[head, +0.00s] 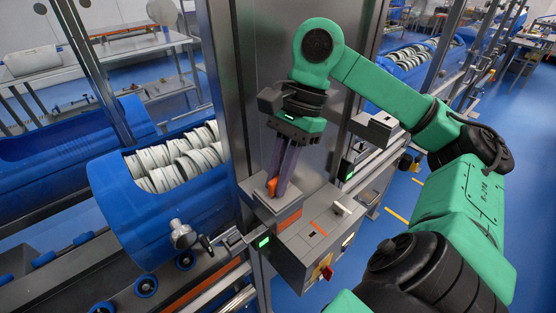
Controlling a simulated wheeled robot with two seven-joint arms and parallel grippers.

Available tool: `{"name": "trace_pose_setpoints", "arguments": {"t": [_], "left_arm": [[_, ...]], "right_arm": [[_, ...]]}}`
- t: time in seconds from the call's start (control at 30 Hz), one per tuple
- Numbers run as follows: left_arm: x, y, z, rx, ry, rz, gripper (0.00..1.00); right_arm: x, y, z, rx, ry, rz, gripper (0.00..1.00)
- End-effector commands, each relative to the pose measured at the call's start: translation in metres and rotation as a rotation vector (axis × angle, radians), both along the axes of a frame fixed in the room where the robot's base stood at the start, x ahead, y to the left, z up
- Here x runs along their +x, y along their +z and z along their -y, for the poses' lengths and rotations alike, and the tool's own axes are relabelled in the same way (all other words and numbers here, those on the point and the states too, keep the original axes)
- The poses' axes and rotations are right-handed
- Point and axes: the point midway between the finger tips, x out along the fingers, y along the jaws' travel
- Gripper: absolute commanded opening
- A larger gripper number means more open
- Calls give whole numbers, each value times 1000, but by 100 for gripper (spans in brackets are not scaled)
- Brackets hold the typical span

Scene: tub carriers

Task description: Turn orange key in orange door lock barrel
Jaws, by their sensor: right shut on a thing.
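The orange key (272,186) is between the fingertips of my right gripper (276,182), which is shut on it. The gripper points down over the left box (262,202) of the grey control unit, beside the metal door column. The key's lower end is at the box's top; the lock barrel is hidden by the key and fingers, so I cannot tell how far in it sits. My left gripper is not in view.
The control box (308,238) has an orange bar, a slot, a white handle and a red knob on yellow (326,272). A blue tub (165,215) with white rolls stands left. A second grey box (376,128) is behind right.

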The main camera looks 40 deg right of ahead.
Motion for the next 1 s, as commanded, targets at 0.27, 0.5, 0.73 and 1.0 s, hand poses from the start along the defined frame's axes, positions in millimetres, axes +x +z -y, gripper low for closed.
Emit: {"name": "trace_pose_setpoints", "arguments": {"t": [0.27,0.5,0.73,1.0], "left_arm": [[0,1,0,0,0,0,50],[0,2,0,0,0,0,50],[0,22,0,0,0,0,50],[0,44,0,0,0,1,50]], "right_arm": [[0,1,0,0,1,0,50],[0,2,1,0,0,1,50],[1,34,12,-2,-3,2,50],[3,89,41,-5,-10,-6,50]]}}
